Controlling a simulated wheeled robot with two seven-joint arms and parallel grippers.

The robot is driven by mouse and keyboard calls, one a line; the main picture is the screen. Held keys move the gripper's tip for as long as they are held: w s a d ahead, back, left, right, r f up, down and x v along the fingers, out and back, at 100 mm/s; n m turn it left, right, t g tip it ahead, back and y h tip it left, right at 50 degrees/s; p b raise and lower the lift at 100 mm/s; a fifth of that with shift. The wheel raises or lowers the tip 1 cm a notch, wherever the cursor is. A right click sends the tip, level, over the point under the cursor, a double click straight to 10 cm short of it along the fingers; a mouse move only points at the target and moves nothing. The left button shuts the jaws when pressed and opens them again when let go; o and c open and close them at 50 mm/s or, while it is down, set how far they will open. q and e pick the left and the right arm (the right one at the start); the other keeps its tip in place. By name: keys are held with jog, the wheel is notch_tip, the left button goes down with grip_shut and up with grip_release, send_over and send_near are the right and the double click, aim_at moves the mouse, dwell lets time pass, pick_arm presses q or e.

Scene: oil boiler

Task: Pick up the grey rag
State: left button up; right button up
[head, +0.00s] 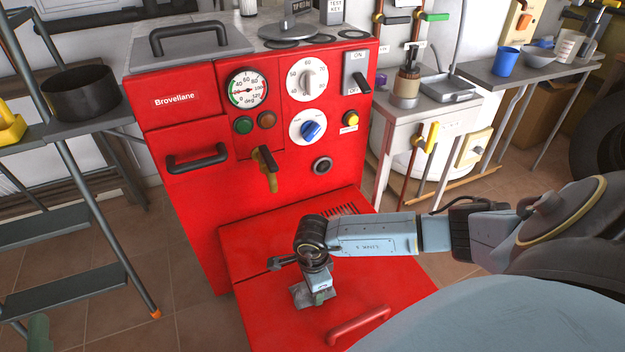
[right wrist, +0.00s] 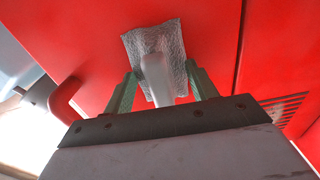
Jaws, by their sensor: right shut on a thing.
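The grey rag (head: 303,296) lies at the top of the red boiler's lower front section, under my right gripper (head: 318,295). In the right wrist view the rag (right wrist: 170,42) is textured and bunched up in the middle, with its flat part spread behind against the red surface. My right gripper (right wrist: 160,84) has its green fingers on both sides of the bunched rag and is shut on it. The gripper hides part of the rag in the head view.
The red boiler (head: 190,240) stands in the middle, with a handle (head: 358,326) on its lower section. A step ladder (head: 70,285) with a dark pot (head: 82,92) is at left. A side table (head: 455,108) with a tray is at right.

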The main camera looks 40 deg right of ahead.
notch_tip(320, 180, up, 5)
jog(key=shift+f+p, duration=0.1)
jog(key=shift+p, duration=1.1)
notch_tip(320, 180, up, 5)
jog(key=shift+f+p, duration=0.2)
jog(key=shift+p, duration=0.75)
pick_arm(q)
jog(key=s+a+f+g+y, duration=0.2)
jog(key=s+f+g, duration=0.2)
jog(key=f+g, duration=0.2)
jog(key=s+a+f+g+y, duration=0.2)
jog(key=f+g, duration=0.4)
jog(key=f, duration=0.3)
jog(key=shift+s+a+f+n, duration=0.35)
jog(key=shift+s+a+n, duration=0.05)
jog(key=shift+s+a, duration=0.4)
pick_arm(e)
jog(key=shift+r, duration=0.3)
